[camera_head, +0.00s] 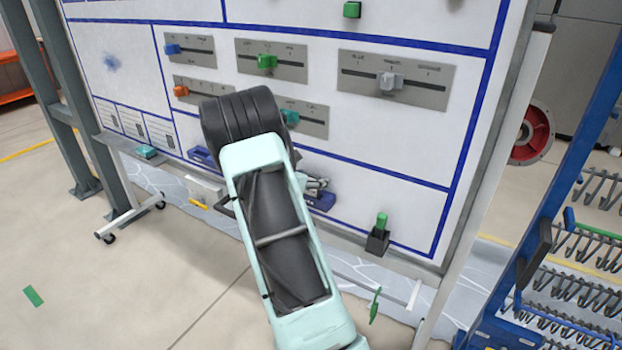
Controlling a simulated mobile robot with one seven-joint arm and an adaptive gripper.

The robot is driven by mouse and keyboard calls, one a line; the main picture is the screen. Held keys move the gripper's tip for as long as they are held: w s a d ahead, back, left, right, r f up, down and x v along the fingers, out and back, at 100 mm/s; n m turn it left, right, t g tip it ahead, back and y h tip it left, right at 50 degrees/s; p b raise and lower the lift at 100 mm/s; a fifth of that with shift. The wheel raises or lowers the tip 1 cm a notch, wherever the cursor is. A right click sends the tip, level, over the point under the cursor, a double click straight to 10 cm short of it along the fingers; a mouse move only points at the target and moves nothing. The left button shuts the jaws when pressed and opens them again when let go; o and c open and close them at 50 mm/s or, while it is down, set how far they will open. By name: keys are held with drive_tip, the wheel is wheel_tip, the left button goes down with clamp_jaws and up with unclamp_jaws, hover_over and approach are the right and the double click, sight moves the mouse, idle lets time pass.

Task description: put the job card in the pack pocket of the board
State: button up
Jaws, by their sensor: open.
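The white board (400,155) with blue lines fills the middle of the view. At its lower left is a row of pale panels (132,123) that look like pockets with small print; I cannot read which one is pack. I cannot make out the job card for certain. My arm also covers part of the board's lower middle.
Slider plates with coloured knobs, such as the green knob (267,62), stick out from the board. A dark cup (377,240) with a green item stands on the lower ledge, and a teal block (146,152) lies further left. A blue hook rack (560,220) stands at right. Open floor lies at lower left.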

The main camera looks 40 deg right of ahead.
drive_tip(key=shift+r, duration=0.25)
drive_tip(key=b+v, duration=0.1)
drive_tip(key=v, duration=1.1)
drive_tip(key=shift+f, duration=0.1)
